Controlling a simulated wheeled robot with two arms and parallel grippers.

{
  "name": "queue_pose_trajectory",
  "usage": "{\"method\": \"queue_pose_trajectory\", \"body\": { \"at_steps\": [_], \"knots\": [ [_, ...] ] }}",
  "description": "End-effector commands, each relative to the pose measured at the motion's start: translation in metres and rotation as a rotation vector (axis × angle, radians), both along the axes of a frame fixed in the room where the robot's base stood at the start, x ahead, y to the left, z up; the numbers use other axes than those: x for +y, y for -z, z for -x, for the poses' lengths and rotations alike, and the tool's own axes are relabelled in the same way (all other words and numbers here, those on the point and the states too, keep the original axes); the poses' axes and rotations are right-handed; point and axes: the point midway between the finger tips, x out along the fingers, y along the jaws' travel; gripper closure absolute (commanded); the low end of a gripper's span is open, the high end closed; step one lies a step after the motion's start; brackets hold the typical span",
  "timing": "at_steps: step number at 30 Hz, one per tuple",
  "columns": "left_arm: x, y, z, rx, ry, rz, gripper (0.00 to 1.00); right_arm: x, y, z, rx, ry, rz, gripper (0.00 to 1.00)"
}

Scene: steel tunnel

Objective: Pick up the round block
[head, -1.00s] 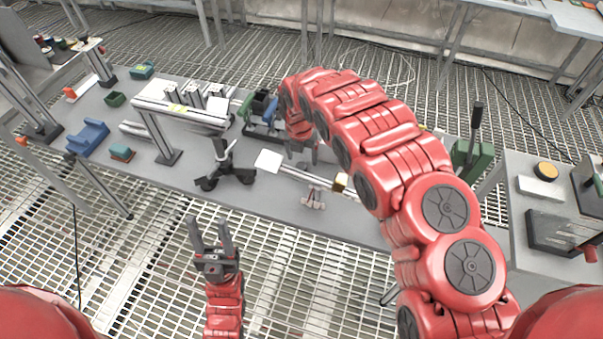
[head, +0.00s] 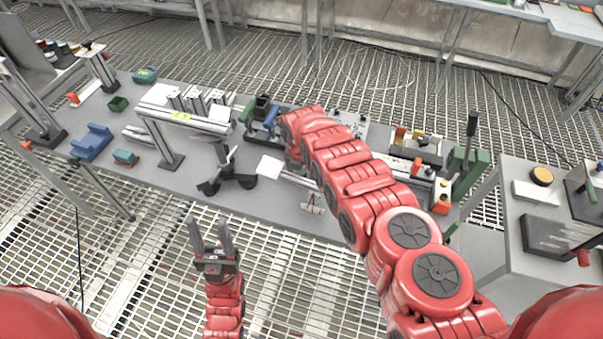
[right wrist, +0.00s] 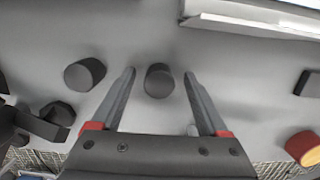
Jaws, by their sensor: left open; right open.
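A dark grey round block (right wrist: 159,81), a short cylinder, stands on the grey table in the right wrist view. My right gripper (right wrist: 159,73) is open, with one finger on each side of this block and visible gaps between. A second dark round block (right wrist: 85,74) stands just left of the left finger. In the head view my right arm covers its own gripper and these blocks. My left gripper (head: 210,242) is open and empty, over the grating in front of the table.
A dark angular piece (right wrist: 58,113) and an orange-ended cylinder (right wrist: 303,148) flank the right gripper. A white-topped bench stand (head: 190,122), a black-footed stand (head: 228,175) and a blue cradle (head: 91,142) occupy the table's left half. A side table (head: 515,205) stands at right.

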Motion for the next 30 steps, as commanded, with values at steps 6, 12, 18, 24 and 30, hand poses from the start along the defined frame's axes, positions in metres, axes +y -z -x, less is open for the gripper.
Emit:
{"method": "queue_pose_trajectory", "body": {
  "at_steps": [6,12,18,24,30],
  "knots": [
    [0.0,0.0001,0.0,0.0,0.0,0.0,0.5,0.0004,-0.0003,-0.0002,0.0,0.0,-0.001,0.28],
    [0.0,0.0,0.0,0.0,0.0,0.0,0.5,0.0006,-0.0004,-0.0002,0.0,0.0,-0.001,0.64],
    [0.0,0.0001,0.0,0.0,0.0,0.0,0.5,0.0006,-0.0005,-0.0002,0.0,0.0,-0.001,1.0],
    [0.0,0.0,0.0,0.0,0.0,0.0,0.5,0.0006,-0.0006,-0.0004,-0.001,0.0,-0.001,1.0],
    [0.0,0.0002,0.0,0.0,0.0,0.0,0.5,0.0008,-0.0017,-0.0004,-0.001,0.0,-0.002,1.0]
  ]
}}
